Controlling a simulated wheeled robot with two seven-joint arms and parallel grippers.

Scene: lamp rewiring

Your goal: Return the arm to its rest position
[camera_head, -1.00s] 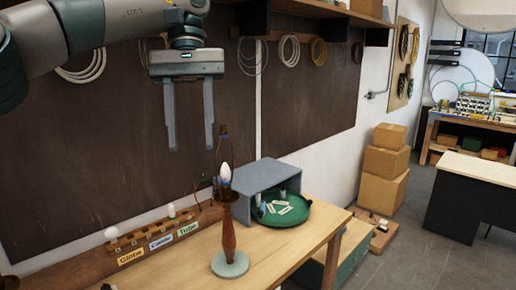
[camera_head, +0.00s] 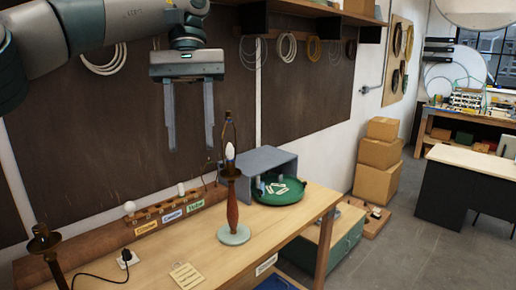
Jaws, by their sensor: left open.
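My left gripper (camera_head: 190,145) hangs from the arm that comes in at the upper left. Its two long fingers point down and stand apart, with nothing between them. It is in front of the dark wall board, above the workbench (camera_head: 205,258) and up and left of the lamp. The lamp (camera_head: 232,205) stands upright on the bench, with a turned wooden stem, a pale green round base and a white bulb at its top. My right gripper is not in view.
A wooden rack (camera_head: 165,212) with labels and bulbs runs along the back of the bench. A grey open box (camera_head: 262,158) and green round tray (camera_head: 290,195) are right of the lamp. A second lamp (camera_head: 45,245) and a socket (camera_head: 127,258) are at the left. Cardboard boxes (camera_head: 378,165) stand beyond.

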